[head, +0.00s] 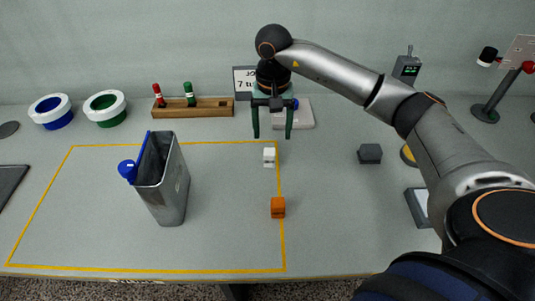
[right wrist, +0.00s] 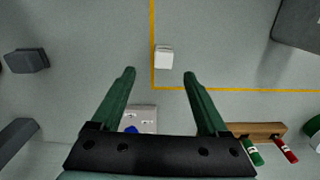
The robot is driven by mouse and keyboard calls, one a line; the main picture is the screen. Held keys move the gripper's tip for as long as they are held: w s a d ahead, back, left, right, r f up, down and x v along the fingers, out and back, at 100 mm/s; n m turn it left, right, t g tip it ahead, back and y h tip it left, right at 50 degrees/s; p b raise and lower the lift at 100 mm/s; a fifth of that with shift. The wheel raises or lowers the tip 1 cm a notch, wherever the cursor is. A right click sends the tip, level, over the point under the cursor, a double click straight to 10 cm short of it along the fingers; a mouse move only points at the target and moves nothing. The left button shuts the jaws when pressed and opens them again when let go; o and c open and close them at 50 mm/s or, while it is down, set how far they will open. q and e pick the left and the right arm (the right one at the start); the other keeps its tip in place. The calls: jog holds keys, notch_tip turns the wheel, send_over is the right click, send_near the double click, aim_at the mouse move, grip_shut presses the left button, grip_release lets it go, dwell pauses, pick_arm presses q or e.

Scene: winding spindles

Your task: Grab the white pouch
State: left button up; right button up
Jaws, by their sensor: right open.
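The white pouch (head: 269,157) is a small, pale, block-like piece on the table, just inside the right-hand yellow line. In the right wrist view the pouch (right wrist: 164,57) lies beyond the fingertips, near the corner of the yellow line and roughly in line with the gap between the fingers. My right gripper (head: 272,136), with green fingers, is open and empty, a little behind the pouch in the head view. The same gripper (right wrist: 160,73) shows its two fingers spread apart, not touching the pouch. My left gripper is not in view.
An orange block (head: 278,207) sits in front of the pouch, and a dark grey block (head: 370,154) to its right. A tall grey metal bin (head: 172,195) stands left. A wooden rack (head: 205,107) and a pale box (head: 306,121) are behind. Table between bin and pouch is clear.

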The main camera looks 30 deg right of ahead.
aim_at(269, 151)
jog(key=f, duration=0.8)
jog(key=shift+w+a+f+p, duration=0.25)
jog(key=shift+p, duration=0.15)
grip_shut()
